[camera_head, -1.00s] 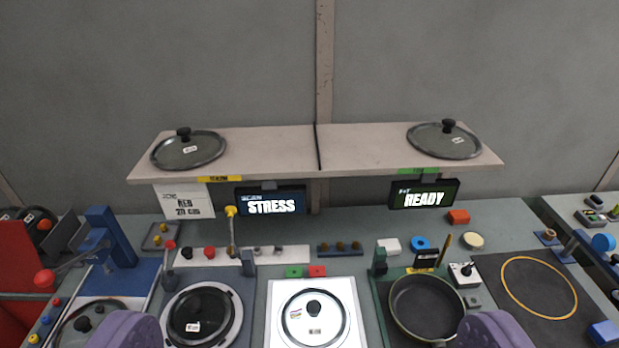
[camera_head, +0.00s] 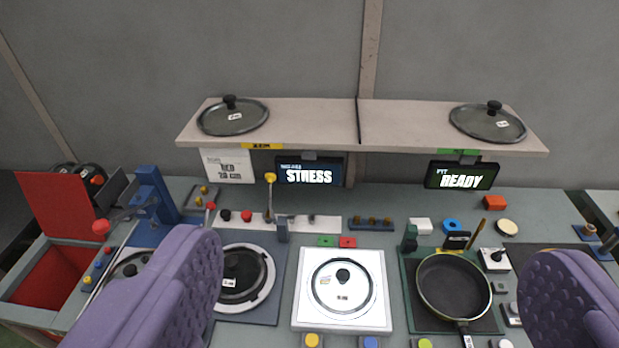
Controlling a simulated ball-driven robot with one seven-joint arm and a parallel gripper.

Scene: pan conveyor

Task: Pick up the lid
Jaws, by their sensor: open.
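Several lids are in view, and I cannot tell which one the task means. A glass lid with a black knob (camera_head: 233,117) lies on the left of the shelf, and another lid (camera_head: 487,122) lies on its right. A lid with a white label (camera_head: 342,287) rests on the white square plate (camera_head: 311,318) in the middle of the bench. A dark lid (camera_head: 240,275) sits on the round station to its left, partly hidden by my left finger. My gripper (camera_head: 385,285) is open and empty, its purple fingers wide apart at the lower edge of the picture.
The shelf (camera_head: 310,115) overhangs the back of the bench, with STRESS (camera_head: 309,171) and READY (camera_head: 461,176) screens below it. An open pan (camera_head: 454,287) sits on the green station at right. A red bin (camera_head: 50,270) stands at far left.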

